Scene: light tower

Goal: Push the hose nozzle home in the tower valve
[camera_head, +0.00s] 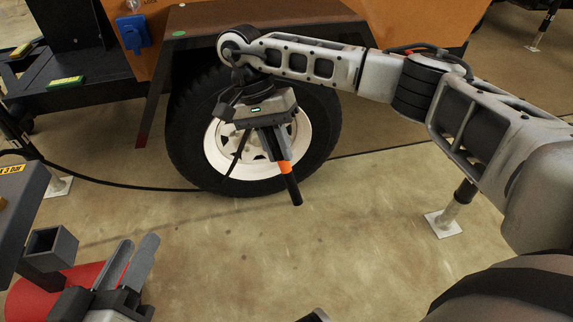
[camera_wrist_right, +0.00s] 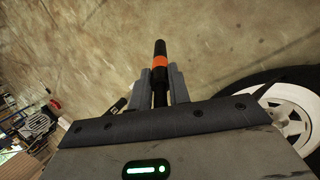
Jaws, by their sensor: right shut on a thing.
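The hose nozzle (camera_head: 291,187) is a black rod with an orange band. My right gripper (camera_head: 278,150) is shut on it in front of the trailer wheel, with the tip pointing down and slightly right. In the right wrist view the nozzle (camera_wrist_right: 160,50) sticks straight out between the two grey fingers (camera_wrist_right: 161,82), over bare floor. My left gripper (camera_head: 130,258) is at the lower left, its fingers slightly apart with red showing between them, and holds nothing I can see. I cannot make out the tower valve in either view.
An orange trailer (camera_head: 395,18) with a brown fender and a white-rimmed wheel (camera_head: 212,147) stands behind the nozzle. A blue fitting (camera_head: 133,34) is on its panel. A black cable (camera_head: 110,184) crosses the floor. A support foot (camera_head: 443,224) stands at right. The middle floor is clear.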

